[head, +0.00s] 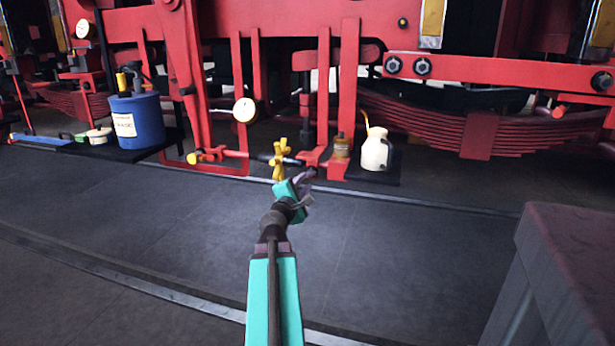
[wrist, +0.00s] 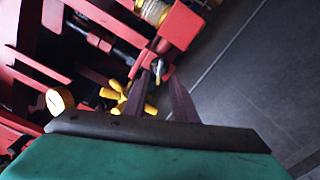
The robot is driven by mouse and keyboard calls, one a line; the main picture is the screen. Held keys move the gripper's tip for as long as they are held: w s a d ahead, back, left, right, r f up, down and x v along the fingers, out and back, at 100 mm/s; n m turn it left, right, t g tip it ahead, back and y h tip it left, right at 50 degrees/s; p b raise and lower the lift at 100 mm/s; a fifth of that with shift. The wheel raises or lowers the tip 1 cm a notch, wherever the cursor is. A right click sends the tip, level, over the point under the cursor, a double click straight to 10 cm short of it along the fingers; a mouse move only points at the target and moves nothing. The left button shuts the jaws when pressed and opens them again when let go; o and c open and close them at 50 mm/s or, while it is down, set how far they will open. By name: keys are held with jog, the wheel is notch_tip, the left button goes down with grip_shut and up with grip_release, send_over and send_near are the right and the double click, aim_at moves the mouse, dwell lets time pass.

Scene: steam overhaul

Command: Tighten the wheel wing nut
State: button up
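A yellow hub with several arms (head: 280,158), which looks like the wheel wing nut, sits on a dark horizontal rod low on the red frame. My gripper (head: 302,180) is just in front of it and slightly to its right. In the wrist view the yellow wheel (wrist: 118,95) is left of the left finger and partly hidden by it. My gripper (wrist: 164,68) is open there, with its two dark fingers apart. A small grey and yellow piece (wrist: 160,68) beside a red block shows between the fingertips; whether it touches them I cannot tell.
A cream oil can (head: 375,150) and a brass-coloured jar (head: 342,146) stand right of the wheel. A blue bucket (head: 137,120) is at left, a white gauge (head: 245,110) above. A reddish table (head: 575,250) fills the lower right. The floor in front is clear.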

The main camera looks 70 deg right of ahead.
aim_at(308, 176)
jog(key=shift+w+d, duration=0.2)
jog(key=shift+d, duration=2.4)
